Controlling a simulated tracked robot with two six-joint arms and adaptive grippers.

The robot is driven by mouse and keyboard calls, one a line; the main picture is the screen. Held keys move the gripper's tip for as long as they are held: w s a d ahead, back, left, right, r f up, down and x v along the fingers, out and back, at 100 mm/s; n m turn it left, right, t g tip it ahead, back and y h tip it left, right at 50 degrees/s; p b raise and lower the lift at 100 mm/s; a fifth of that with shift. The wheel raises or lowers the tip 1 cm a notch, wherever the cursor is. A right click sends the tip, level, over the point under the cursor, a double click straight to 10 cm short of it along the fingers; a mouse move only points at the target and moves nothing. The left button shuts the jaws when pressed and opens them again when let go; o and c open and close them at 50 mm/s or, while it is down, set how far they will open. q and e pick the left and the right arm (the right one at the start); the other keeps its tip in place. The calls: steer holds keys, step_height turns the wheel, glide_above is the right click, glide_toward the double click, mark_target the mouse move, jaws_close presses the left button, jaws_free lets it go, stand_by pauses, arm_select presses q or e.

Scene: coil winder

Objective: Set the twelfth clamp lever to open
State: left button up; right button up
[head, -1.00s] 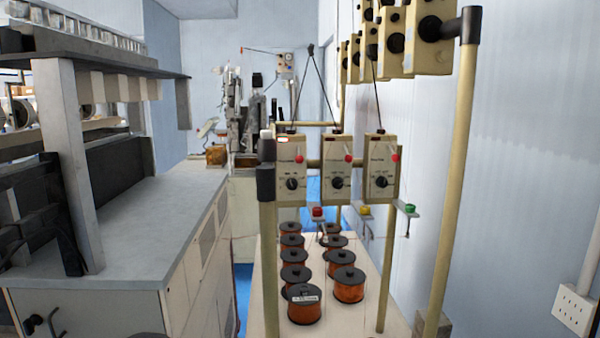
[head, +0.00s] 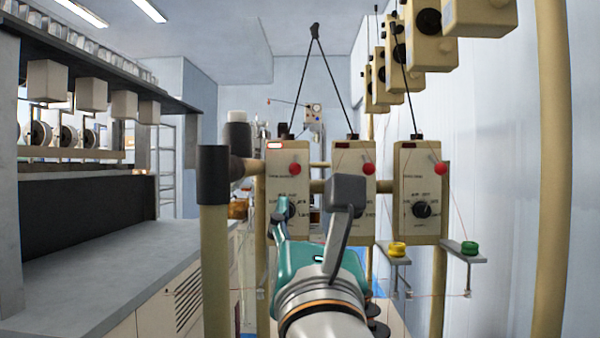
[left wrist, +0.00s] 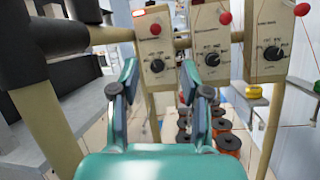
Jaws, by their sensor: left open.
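Three beige tension boxes hang side by side on a beige rail: a left box (head: 287,160), a middle box (head: 355,158) and a right box (head: 420,195). Each has a small lever with a red ball, the left (head: 295,169), middle (head: 369,169) and right (head: 438,168), and a black dial below. I cannot tell which lever is the twelfth. My left gripper (head: 313,205) is open and empty in front of the left and middle boxes, below their red balls. In the left wrist view its open fingers (left wrist: 160,85) point toward the boxes. My right gripper is not in view.
A beige post with a black cap (head: 213,175) stands left of the gripper. More boxes (head: 425,45) hang at upper right. Small brackets carry yellow (head: 397,249) and green (head: 470,248) parts. Orange spools (left wrist: 222,127) stand below. Thin wires run near the boxes. A grey bench (head: 110,270) lies left.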

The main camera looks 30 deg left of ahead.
mark_target(296, 173)
arm_select(q)
steer(key=p+x, duration=0.1)
steer(key=x, duration=0.3)
steer(key=p+x, duration=0.2)
steer(key=x, duration=0.3)
steer(key=p+x, duration=0.1)
steer(key=x, duration=0.4)
steer(key=shift+a+r+p, duration=0.1)
steer(key=shift+a+p, duration=0.25)
jaws_close()
